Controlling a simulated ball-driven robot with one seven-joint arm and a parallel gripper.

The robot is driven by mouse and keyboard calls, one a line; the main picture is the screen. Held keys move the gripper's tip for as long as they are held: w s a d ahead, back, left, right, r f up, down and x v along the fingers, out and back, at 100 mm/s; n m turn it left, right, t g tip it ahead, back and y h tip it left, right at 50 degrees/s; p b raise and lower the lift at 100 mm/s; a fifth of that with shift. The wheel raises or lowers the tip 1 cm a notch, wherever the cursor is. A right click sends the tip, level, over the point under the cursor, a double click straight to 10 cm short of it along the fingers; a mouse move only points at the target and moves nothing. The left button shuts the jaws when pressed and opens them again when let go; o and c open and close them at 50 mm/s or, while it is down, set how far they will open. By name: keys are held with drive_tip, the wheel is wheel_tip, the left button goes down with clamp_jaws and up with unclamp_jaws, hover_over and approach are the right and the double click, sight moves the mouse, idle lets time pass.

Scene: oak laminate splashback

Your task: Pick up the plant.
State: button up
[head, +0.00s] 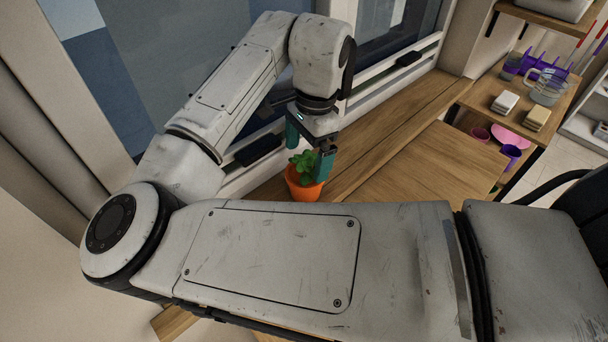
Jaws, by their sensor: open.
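The plant has green leaves (303,162) and stands upright in an orange pot (300,187) on the wooden sill by the window. My gripper (308,158) points down over the plant with its teal fingers apart. One finger is at the right of the leaves, and the other is higher, up and to the left. I cannot tell whether either finger touches the plant. My own arm link hides the area just in front of the pot.
The window frame (390,72) runs behind the sill. A wooden surface (430,165) to the right is clear. A shelf (535,115) farther right holds a glass jug (546,88), a white block (505,102) and a tan block (536,118). A purple cup (511,155) is below.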

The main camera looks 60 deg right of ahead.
sight(306, 173)
drive_tip(key=shift+s+a+f+p, duration=0.1)
drive_tip(key=shift+a+f+p, duration=0.1)
drive_tip(key=shift+f, duration=0.65)
drive_tip(key=shift+w+a+f+p, duration=0.1)
drive_tip(key=shift+f+p, duration=0.05)
drive_tip(key=shift+f, duration=0.75)
drive_tip(key=shift+s+a+f+p, duration=0.1)
drive_tip(key=shift+f+p, duration=0.1)
drive_tip(key=shift+f, duration=0.65)
drive_tip(key=c, duration=1.1)
